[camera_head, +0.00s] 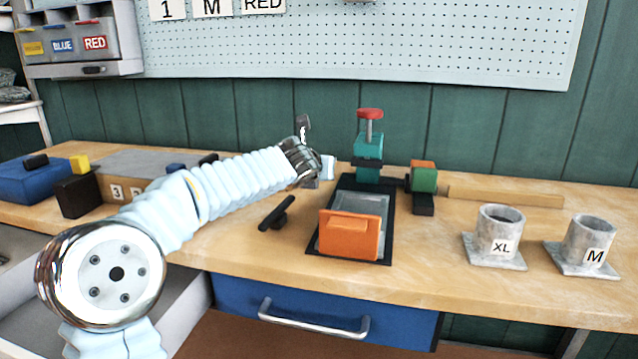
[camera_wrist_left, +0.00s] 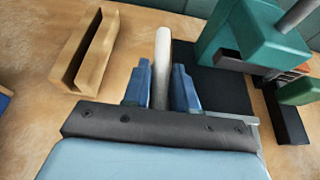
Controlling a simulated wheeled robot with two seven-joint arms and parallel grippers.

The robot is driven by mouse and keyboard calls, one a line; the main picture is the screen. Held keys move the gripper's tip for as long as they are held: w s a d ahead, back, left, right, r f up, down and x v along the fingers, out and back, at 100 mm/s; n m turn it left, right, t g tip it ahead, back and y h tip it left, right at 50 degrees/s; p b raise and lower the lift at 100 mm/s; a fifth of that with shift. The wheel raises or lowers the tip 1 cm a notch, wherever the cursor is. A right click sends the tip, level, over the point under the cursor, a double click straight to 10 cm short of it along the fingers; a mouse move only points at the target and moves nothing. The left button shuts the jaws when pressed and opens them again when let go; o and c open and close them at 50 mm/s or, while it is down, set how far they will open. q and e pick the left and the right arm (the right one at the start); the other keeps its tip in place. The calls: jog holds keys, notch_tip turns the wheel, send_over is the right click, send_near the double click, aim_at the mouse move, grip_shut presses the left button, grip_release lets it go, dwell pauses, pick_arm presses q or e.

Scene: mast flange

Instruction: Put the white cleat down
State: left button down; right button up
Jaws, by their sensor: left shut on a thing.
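My left gripper (camera_wrist_left: 161,88) is shut on the white cleat (camera_wrist_left: 162,58), which stands up between its two blue fingers in the left wrist view. In the head view my left arm reaches in from the left, and the white cleat (camera_head: 328,167) shows at its end, just left of the teal press (camera_head: 369,155). I cannot tell whether the cleat touches the bench. My right gripper is not in view.
A black mat (camera_head: 383,250) carries an orange block (camera_head: 349,236). A black handle-like piece (camera_head: 277,213) lies left of it. Grey flanges marked XL (camera_head: 494,240) and M (camera_head: 585,248) stand at right. A wooden trough (camera_wrist_left: 92,50) lies left of the cleat.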

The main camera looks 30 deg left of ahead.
pick_arm(q)
notch_tip(320, 180, down, 4)
jog(key=shift+w+a+r+b, duration=0.1)
jog(key=shift+w+a+b, duration=0.05)
jog(key=shift+b, duration=0.7)
jog(key=shift+r, duration=0.15)
jog(key=c, duration=1.4)
grip_release()
jog(key=shift+f, duration=0.2)
jog(key=o, duration=0.5)
jog(key=shift+r, duration=0.1)
